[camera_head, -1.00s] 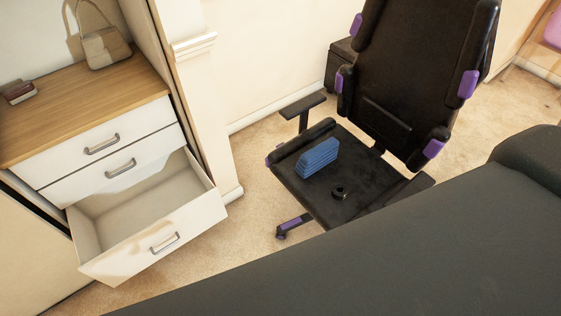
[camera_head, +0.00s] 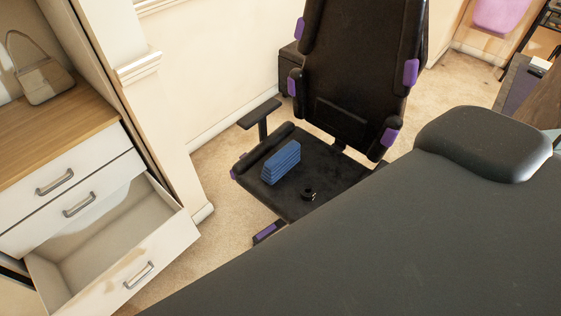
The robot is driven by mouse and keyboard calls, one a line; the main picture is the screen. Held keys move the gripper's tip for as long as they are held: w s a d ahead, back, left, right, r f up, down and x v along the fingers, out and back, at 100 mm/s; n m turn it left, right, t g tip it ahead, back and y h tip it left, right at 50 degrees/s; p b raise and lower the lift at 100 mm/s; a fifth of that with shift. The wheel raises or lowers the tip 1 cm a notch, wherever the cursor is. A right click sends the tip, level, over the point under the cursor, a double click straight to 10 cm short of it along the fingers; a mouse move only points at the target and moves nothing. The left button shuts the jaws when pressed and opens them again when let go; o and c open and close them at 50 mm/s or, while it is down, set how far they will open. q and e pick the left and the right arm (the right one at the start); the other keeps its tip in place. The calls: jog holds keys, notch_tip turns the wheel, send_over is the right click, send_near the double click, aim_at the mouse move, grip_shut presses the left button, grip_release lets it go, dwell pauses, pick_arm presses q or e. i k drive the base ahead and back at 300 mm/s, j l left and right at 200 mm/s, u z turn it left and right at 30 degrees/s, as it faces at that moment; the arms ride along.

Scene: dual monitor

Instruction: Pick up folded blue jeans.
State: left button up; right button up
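The folded blue jeans (camera_head: 281,163) form a small blue stack on the seat of a black office chair (camera_head: 318,183), near the seat's left side. A small dark round item (camera_head: 308,194) lies on the seat to the right of the jeans. Neither of my grippers shows in the head view.
A dresser (camera_head: 80,150) stands at the left with its bottom drawer (camera_head: 120,235) pulled out and empty-looking. A handbag (camera_head: 42,82) sits on top. A large dark padded surface (camera_head: 400,235) fills the lower right in front of the chair. Carpet (camera_head: 225,165) shows between dresser and chair.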

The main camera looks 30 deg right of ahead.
aim_at(277, 166)
jog(key=i+j, duration=0.45)
jog(key=i, duration=0.15)
jog(key=i+j, duration=0.45)
jog(key=i, duration=0.15)
jog(key=z, duration=2.4)
